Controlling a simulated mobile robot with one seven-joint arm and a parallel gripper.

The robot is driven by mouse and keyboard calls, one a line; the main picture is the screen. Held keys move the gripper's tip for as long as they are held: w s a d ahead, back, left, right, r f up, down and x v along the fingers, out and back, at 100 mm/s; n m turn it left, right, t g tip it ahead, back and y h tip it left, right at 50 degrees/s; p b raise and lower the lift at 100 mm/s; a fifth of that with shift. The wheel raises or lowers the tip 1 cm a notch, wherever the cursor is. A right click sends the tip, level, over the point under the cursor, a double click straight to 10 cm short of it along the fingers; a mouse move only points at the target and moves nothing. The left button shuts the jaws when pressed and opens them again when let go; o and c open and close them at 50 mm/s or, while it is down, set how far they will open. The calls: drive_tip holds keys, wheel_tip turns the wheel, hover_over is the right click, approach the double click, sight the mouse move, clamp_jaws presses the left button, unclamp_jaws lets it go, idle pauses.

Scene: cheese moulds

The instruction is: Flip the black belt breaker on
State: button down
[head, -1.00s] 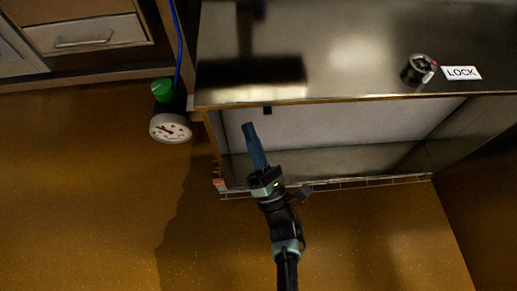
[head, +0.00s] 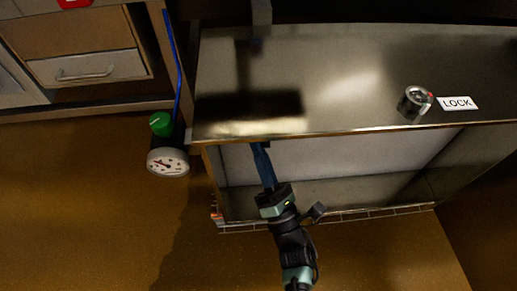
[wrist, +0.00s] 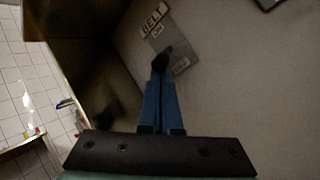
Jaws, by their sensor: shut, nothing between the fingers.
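The black belt breaker (wrist: 159,62) shows in the wrist view as a dark lever right at the tips of my fingers. It sits on a grey plate (wrist: 177,52) beside a label reading BELT (wrist: 152,19), with smaller ON and other lettering on the plate. My gripper (wrist: 160,78) has its blue fingers together, and the tips touch or nearly touch the breaker; I cannot tell which. In the head view my gripper (head: 259,148) reaches up under the front edge of the steel counter. The breaker is hidden there.
The steel counter (head: 350,70) overhangs my gripper. Another dark fitting (wrist: 268,3) is at the wrist view's top right.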

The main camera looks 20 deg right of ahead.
drive_tip(key=shift+r, duration=0.1)
drive_tip(key=shift+s+r+g+p, duration=0.1)
drive_tip(key=shift+g+p, duration=0.2)
drive_tip(key=shift+p, duration=0.5)
